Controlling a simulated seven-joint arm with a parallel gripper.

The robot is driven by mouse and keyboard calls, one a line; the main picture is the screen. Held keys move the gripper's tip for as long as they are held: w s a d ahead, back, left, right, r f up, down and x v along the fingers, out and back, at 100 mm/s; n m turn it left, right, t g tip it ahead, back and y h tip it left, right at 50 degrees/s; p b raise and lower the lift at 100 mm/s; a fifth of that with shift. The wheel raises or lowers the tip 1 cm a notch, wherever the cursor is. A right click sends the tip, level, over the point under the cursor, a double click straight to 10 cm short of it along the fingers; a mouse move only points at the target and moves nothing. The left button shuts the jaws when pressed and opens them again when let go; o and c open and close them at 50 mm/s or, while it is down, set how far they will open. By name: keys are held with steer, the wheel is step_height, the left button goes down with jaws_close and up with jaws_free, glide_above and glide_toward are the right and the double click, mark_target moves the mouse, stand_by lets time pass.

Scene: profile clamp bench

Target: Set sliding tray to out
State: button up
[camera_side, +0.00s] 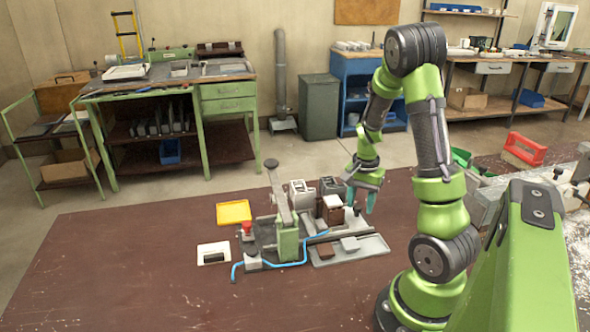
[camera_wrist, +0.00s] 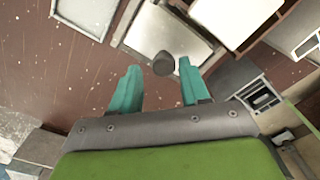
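My gripper (camera_side: 361,202) is open, its two teal fingers pointing down above the right rear of the clamp fixture (camera_side: 288,240). In the wrist view the open gripper (camera_wrist: 158,66) has a dark round knob (camera_wrist: 163,63) between its fingertips; I cannot tell how far below them it is. The knob (camera_side: 357,210) also shows in the side view. It stands on a pale grey plate (camera_wrist: 150,30), which looks like the sliding tray; in the side view the plate (camera_side: 350,219) is partly hidden by the fixture blocks. No contact between fingers and knob is visible.
A grey parts tray (camera_side: 375,246) with small blocks lies in front of the plate. A brown-and-white block (camera_side: 331,208) and a dark block stand left of my gripper. A yellow tray (camera_side: 234,212) and a white tray (camera_side: 213,246) lie farther left. The front left tabletop is clear.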

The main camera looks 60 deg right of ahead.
steer(key=shift+o, duration=0.3)
steer(key=shift+w+a, duration=0.1)
steer(key=shift+r, duration=0.3)
step_height(320, 180, up, 16)
steer(key=shift+r, duration=0.15)
steer(key=w+a+n+t, duration=0.2)
steer(key=a+n, duration=0.2)
steer(key=a, duration=0.3)
steer(key=w+a+n+t, duration=0.2)
steer(key=w+a+n, duration=0.15)
steer(key=a, duration=0.45)
steer(key=s+a+r+n+t+y, duration=0.2)
steer(key=a+n, duration=0.4)
steer(key=a, duration=0.7)
steer(key=shift+s+a+r+t, duration=0.2)
steer(key=shift+s+r+t, duration=0.4)
steer(key=shift+s+r, duration=0.4)
